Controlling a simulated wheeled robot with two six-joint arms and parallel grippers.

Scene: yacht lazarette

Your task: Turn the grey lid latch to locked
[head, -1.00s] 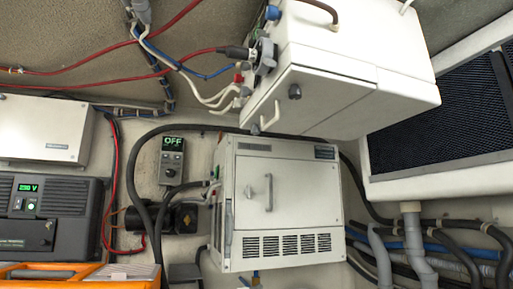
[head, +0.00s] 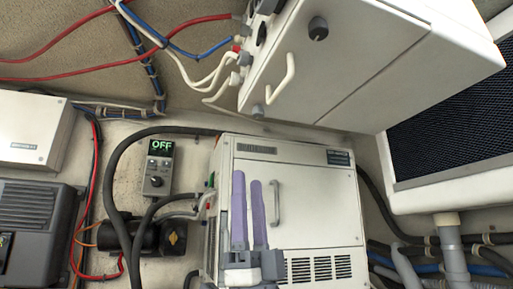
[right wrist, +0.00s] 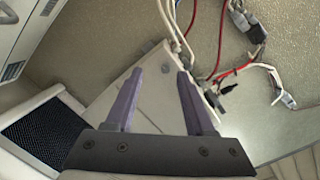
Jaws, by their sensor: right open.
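A pale handle (head: 282,80) is on the same face, below left. My right gripper (head: 247,178) points upward in front of the lower white cabinet (head: 330,205), below and left of the knob. Its two purple fingers are apart and empty. In the right wrist view the open fingers (right wrist: 158,75) have a small grey part (right wrist: 165,69) visible beyond and between them. My left gripper is out of view.
The lower cabinet has a grey door handle (head: 275,203). A small control box (head: 158,165) reads OFF. Red, blue and white cables (head: 205,75) run left of the upper cabinet. A dark mesh panel (head: 450,120) is at right. Open space lies between cables and wall units.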

